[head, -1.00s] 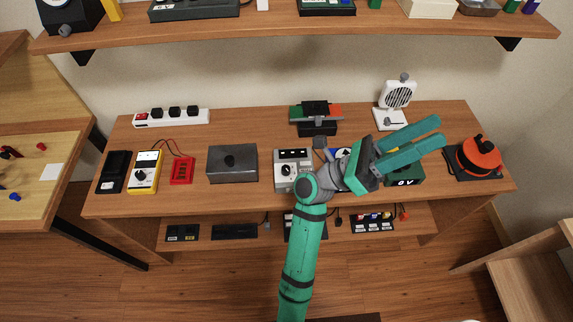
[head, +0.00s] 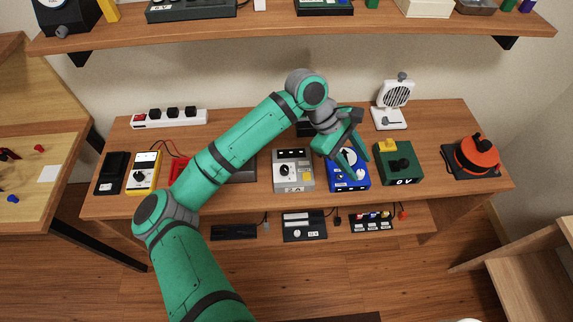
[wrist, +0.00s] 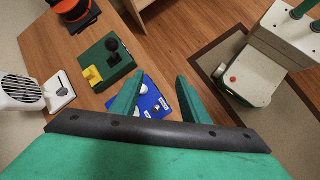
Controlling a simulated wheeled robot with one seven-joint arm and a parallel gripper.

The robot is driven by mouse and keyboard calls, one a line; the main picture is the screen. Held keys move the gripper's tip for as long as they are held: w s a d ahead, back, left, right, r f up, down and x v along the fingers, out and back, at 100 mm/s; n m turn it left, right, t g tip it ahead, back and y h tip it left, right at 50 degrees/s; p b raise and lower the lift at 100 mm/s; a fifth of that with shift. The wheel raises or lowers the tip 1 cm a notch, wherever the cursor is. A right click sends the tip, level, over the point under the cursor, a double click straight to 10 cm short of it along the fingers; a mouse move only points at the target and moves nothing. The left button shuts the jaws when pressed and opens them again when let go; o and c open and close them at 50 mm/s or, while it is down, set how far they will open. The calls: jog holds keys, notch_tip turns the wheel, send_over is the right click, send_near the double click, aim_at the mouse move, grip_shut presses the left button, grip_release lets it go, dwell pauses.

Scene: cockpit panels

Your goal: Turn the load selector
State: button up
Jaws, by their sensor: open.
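No label reading "load selector" is legible, so I cannot tell which device carries it. A blue box (head: 349,182) with light round knobs sits on the bench, partly covered by my gripper; it also shows in the wrist view (wrist: 150,103) between the fingers. A grey box (head: 293,172) with a dark knob is to its left. A green box (head: 399,163) with a black knob (head: 400,164) and a yellow part is to its right, also in the wrist view (wrist: 106,66). My gripper (head: 361,174) is open and empty, pointing down over the blue box.
A white fan (head: 394,98) stands behind the green box. An orange-topped device (head: 478,156) is at the bench's right end. A yellow meter (head: 145,171) and a white power strip (head: 168,118) are on the left. A shelf (head: 300,30) hangs above.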

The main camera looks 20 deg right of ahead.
jog(key=w+a+f+t+y, duration=0.1)
jog(key=w+a+t+y, duration=0.15)
jog(key=w+a, duration=0.4)
jog(key=t+y, duration=0.2)
jog(key=y, duration=0.2)
send_near(285, 169)
jog(key=shift+m+h, duration=0.25)
jog(key=shift+m, duration=0.15)
jog(key=f, duration=0.8)
jog(key=shift+w+a+f, duration=0.15)
jog(key=shift+a+f, duration=0.1)
jog(key=shift+a, duration=0.15)
grip_shut()
